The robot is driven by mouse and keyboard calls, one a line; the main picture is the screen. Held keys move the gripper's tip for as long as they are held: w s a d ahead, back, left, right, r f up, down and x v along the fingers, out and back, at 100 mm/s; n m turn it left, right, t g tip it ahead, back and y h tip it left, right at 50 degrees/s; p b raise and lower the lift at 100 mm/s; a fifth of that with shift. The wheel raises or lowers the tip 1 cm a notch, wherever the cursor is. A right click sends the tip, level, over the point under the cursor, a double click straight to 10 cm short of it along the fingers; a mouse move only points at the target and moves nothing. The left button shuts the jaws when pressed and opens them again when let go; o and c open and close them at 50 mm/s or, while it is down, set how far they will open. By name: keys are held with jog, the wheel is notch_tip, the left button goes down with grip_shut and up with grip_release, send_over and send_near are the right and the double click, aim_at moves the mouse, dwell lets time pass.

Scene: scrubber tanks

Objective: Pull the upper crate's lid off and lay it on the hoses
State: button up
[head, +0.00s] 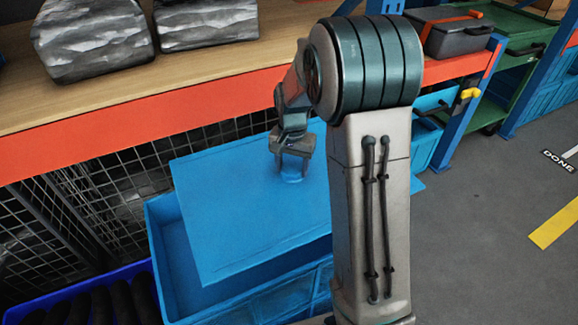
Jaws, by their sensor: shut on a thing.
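The flat blue lid (235,205) lies over or just above the blue crate (172,245), turned askew to it. The crate's left end and part of its front show uncovered; I cannot tell if the lid still touches the rim. My gripper (292,172) points down and is shut on the lid's small raised grip near the lid's middle. My arm hides the lid's right part. The hoses (98,304) are dark tubes side by side in a deeper blue bin at the lower left, cut off by the picture's edge.
An orange-edged wooden shelf (130,118) runs above and behind the crate, bearing grey wrapped bundles (92,40) and a grey toolbox (455,36). Wire mesh (40,225) stands behind the bin. A blue post (465,105) stands at right. Grey floor (480,230) is clear there.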

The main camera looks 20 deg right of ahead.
aim_at(292, 167)
jog(key=shift+r+p, duration=0.7)
jog(key=shift+r, duration=0.25)
dwell(0.6)
jog(key=shift+r+p, duration=1.9)
jog(key=shift+r, duration=0.55)
